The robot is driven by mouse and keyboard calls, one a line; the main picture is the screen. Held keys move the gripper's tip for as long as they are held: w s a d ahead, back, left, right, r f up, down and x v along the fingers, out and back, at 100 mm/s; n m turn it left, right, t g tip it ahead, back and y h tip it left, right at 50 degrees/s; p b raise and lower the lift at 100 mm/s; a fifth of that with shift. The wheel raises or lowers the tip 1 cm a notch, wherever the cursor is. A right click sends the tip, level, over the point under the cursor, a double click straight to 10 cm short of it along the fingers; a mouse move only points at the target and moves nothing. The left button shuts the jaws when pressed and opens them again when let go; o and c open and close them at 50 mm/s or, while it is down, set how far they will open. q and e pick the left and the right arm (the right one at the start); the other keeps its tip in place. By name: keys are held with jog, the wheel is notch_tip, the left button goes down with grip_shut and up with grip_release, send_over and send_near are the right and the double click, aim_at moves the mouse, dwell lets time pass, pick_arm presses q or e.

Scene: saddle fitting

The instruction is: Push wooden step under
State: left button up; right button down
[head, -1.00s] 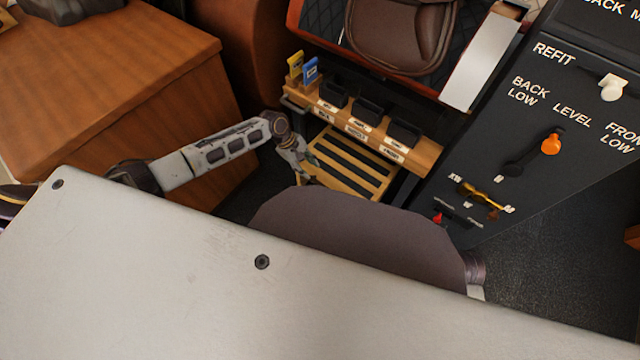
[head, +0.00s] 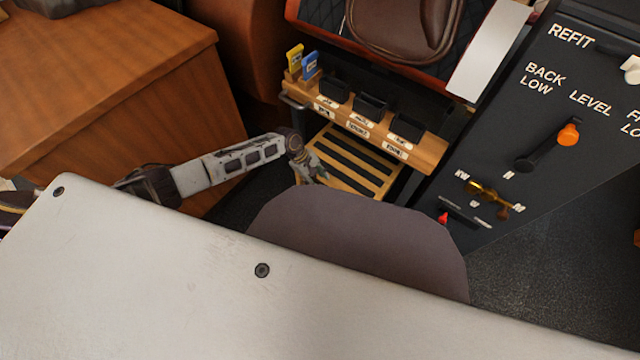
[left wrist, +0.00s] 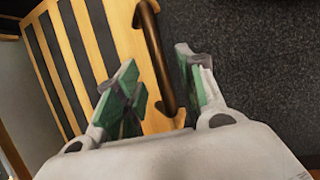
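The wooden step (head: 378,181), a slatted light-wood platform with dark strips, sits low on the floor beneath the wooden shelf front. My left gripper (head: 312,174) is at its near left edge. In the left wrist view the step (left wrist: 97,36) fills the upper left, with a brown bar handle (left wrist: 151,30) along its edge. My left gripper (left wrist: 158,85) has its green-padded fingers apart, with the bar's lower end between them; I cannot tell whether they touch it. The step's near side is partly hidden by my body in the head view. My right gripper is not in view.
A wooden shelf (head: 430,150) with black bins and labels overhangs the step. A black control panel (head: 540,190) with levers stands at right, and a wooden cabinet (head: 150,130) at left. Dark floor (head: 540,270) lies open below the panel.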

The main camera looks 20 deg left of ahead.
pick_arm(q)
jog(key=shift+b+x, duration=0.45)
jog(key=shift+x, duration=0.7)
grip_shut()
